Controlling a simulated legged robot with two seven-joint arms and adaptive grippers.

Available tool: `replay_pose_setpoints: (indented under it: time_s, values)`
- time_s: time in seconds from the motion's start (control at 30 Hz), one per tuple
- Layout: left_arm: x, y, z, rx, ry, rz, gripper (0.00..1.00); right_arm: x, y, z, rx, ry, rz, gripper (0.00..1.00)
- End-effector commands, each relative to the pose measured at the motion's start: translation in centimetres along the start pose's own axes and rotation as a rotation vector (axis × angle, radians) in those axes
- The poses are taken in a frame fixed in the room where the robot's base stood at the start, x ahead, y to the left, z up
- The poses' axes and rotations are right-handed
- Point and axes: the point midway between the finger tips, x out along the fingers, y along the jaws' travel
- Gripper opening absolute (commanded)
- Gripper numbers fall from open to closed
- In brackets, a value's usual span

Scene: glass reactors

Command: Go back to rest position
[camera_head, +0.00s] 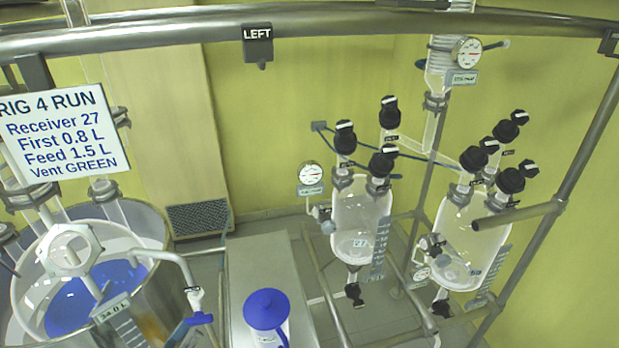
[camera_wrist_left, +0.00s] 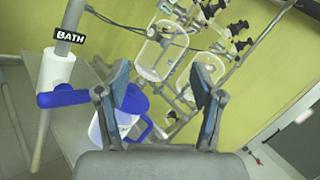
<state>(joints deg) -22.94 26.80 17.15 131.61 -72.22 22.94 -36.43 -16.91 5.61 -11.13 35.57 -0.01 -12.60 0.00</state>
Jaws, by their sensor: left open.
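My left gripper (camera_wrist_left: 161,82) shows in the left wrist view, its two fingers spread wide apart with nothing held between them. A blue-lidded white jug (camera_wrist_left: 127,115) with a blue handle shows behind and beside the left finger, partly covered by it. I cannot tell how far it is from the finger. In the head view the blue-lidded jug (camera_head: 267,312) stands on a grey bench (camera_head: 262,262) at the bottom centre. I see neither gripper in the head view. My right gripper shows in no view.
A glass vessel marked 27 (camera_head: 358,225) and another glass vessel (camera_head: 470,240) hang in a metal frame (camera_head: 560,205) at right. A blue-handled tap (camera_head: 198,318) and a BATH-labelled post (camera_wrist_left: 66,40) are near the jug.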

Motion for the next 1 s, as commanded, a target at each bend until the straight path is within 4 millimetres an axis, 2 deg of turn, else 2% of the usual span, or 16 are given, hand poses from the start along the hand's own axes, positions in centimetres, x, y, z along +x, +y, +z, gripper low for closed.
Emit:
replay_pose_setpoints:
  time_s: [0.13,0.23,0.27,0.33,0.37,0.4,0.5,0.6,0.8,0.93,1.0]
  values:
    - [-1.0,1.9,2.1,-0.44,-0.3,0.135,0.67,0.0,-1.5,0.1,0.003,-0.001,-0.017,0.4]
    - [-3.2,5.2,1.0,-0.83,-0.526,0.306,0.67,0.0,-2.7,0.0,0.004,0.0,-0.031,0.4]
    - [-4.0,6.2,0.0,-0.947,-0.587,0.369,0.67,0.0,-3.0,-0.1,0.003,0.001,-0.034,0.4]
    - [-6.2,8.2,-3.5,-1.211,-0.717,0.536,0.67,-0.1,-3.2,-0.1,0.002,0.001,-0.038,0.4]
    - [-7.2,8.7,-5.4,-1.318,-0.766,0.615,0.67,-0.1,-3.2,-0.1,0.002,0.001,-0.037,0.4]
    - [-8.5,9.1,-8.1,-1.451,-0.823,0.723,0.67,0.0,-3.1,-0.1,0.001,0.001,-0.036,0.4]
    - [-11.4,8.7,-14.3,-1.695,-0.914,0.976,0.67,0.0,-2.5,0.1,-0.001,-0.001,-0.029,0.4]
    - [-13.7,7.2,-19.0,-1.848,-0.959,1.192,0.67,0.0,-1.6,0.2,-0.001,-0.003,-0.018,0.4]
    - [-17.2,3.0,-25.5,-2.026,-0.979,1.562,0.67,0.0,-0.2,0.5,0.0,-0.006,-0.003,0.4]
    - [-19.1,-0.5,-28.4,-2.084,-0.957,1.792,0.67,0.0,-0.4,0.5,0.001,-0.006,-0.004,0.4]
    - [-19.1,1.6,-30.6,-2.068,-0.964,1.793,0.67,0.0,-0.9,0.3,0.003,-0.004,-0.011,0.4]
